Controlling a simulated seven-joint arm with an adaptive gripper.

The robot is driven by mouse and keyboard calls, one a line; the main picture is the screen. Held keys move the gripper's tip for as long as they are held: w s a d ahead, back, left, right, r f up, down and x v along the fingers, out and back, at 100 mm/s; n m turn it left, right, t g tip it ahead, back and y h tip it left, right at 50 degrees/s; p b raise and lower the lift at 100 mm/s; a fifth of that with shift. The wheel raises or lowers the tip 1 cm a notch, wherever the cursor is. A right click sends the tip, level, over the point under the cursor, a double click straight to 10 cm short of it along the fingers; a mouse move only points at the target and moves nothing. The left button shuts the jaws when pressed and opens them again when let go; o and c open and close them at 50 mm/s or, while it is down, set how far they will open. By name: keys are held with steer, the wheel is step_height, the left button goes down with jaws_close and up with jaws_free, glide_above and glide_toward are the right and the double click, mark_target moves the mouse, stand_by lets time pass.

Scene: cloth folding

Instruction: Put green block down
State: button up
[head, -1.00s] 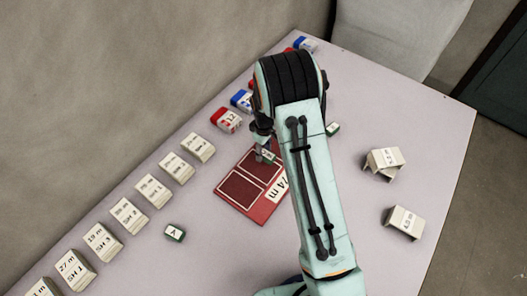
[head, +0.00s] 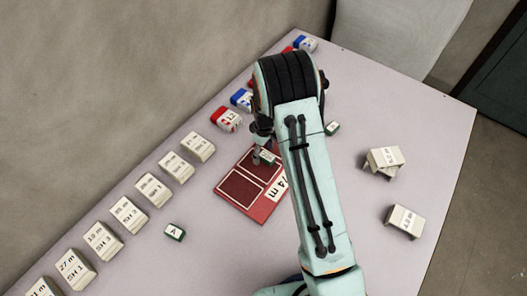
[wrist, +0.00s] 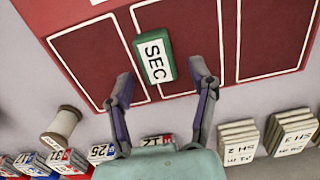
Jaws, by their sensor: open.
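A green block (wrist: 155,55) with a white face marked SEC lies on the red board (wrist: 85,30) in the wrist view, inside one of its white-outlined panels. The block (head: 268,157) also shows in the head view, partly hidden by my arm. My gripper (wrist: 162,82) is open. Its fingertips are apart on either side of the block's near end, with gaps to the block. The red board also shows in the head view (head: 258,211).
Another green block (head: 175,232) marked A lies left of the board; one more (head: 332,128) lies right of my arm. Cream blocks (head: 152,188) line the left edge, with red and blue ones (head: 227,119) beyond.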

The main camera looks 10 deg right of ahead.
mark_target(264, 154)
steer(key=s+r+m, duration=0.1)
steer(key=s+r, duration=0.3)
steer(key=r, duration=1.2)
steer(key=s+r+m, duration=0.3)
steer(key=s, duration=0.9)
steer(key=s+d+r+m, duration=0.1)
steer(key=s+r+m, duration=0.2)
steer(key=s, duration=0.9)
steer(key=shift+d+r+m+y, duration=0.25)
steer(key=shift+m+y, duration=0.15)
steer(key=o, duration=0.4)
